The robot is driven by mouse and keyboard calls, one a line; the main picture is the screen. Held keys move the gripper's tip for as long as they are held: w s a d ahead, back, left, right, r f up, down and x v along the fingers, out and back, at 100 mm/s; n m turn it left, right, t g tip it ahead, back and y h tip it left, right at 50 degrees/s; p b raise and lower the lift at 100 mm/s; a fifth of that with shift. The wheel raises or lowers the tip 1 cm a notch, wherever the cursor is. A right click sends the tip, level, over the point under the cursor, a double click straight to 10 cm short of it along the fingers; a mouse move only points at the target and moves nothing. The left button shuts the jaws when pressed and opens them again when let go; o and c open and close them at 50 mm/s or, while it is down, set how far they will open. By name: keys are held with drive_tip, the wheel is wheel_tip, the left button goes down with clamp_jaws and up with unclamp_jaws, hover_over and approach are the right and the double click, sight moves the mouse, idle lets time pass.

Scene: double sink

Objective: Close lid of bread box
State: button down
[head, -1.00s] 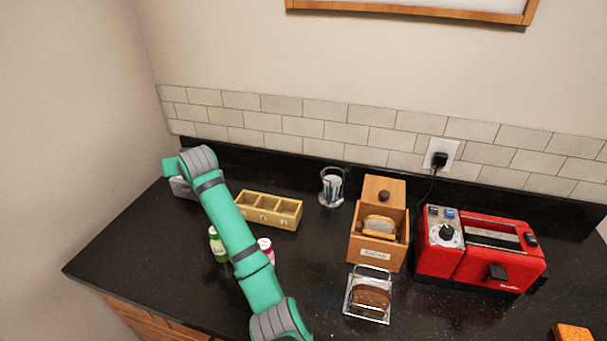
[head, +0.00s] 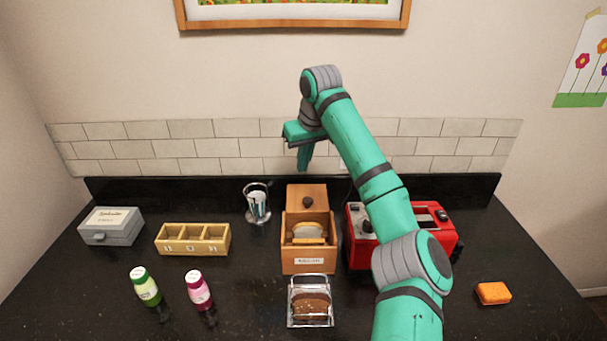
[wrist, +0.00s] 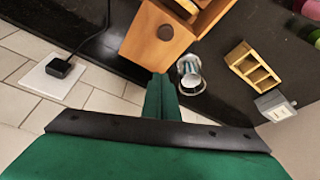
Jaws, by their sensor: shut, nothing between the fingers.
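The wooden bread box (head: 308,262) stands on the black counter with bread slices (head: 309,232) showing in its open top. Its lid (head: 307,196) with a dark round knob is raised and leans back at the rear of the box. In the wrist view the lid (wrist: 150,42) shows its outer face and knob near the top, beyond the fingers. My gripper (head: 304,158) is shut and empty, pointing down, above and behind the lid near the tiled wall. The closed fingers also show in the wrist view (wrist: 162,98). It is apart from the lid.
A red toaster (head: 356,235) stands right of the box, partly behind my arm. A toast rack (head: 310,300) with bread is in front. A glass (head: 257,204), a wooden divided tray (head: 193,240) and two bottles (head: 198,290) are left. An orange sponge (head: 493,293) lies right.

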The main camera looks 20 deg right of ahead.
hover_over(297, 192)
drive_tip(key=s, duration=0.2)
wheel_tip(297, 192, down, 8)
drive_tip(key=shift+w+f, duration=0.1)
drive_tip(key=shift+w, duration=0.05)
drive_tip(key=shift+d+f, duration=0.15)
drive_tip(key=shift+f, duration=0.05)
drive_tip(key=shift+s+d, duration=0.2)
drive_tip(key=shift+s, duration=1.7)
